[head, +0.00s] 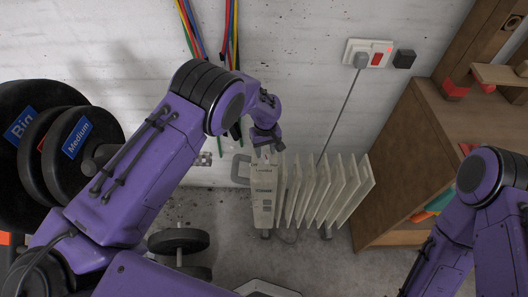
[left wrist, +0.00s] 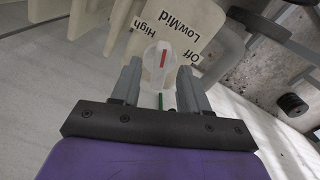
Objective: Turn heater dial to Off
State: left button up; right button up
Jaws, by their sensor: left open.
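The white heater (head: 263,205) stands on the floor against the wall, with a row of upright fins. Its dial (left wrist: 152,58) shows in the left wrist view as a pale knob with a red pointer line. The label panel (left wrist: 190,20) beside it reads High, LowMid and Off. The red line points up the picture toward the High and LowMid lettering, not at Off. My left gripper (head: 267,147) is at the top of the heater. In the left wrist view its open fingers (left wrist: 160,85) stand on either side of the dial; contact is unclear. My right gripper is out of view.
A wall socket (head: 370,53) with a plug and red switch is above right, its grey cord hanging to the heater. A wooden cabinet (head: 400,150) stands right. Weight plates (head: 60,140) and a dumbbell (head: 178,240) are at left. Coloured cables hang behind my left arm.

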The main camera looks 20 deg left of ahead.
pick_arm(q)
jog(key=shift+f, duration=1)
grip_shut()
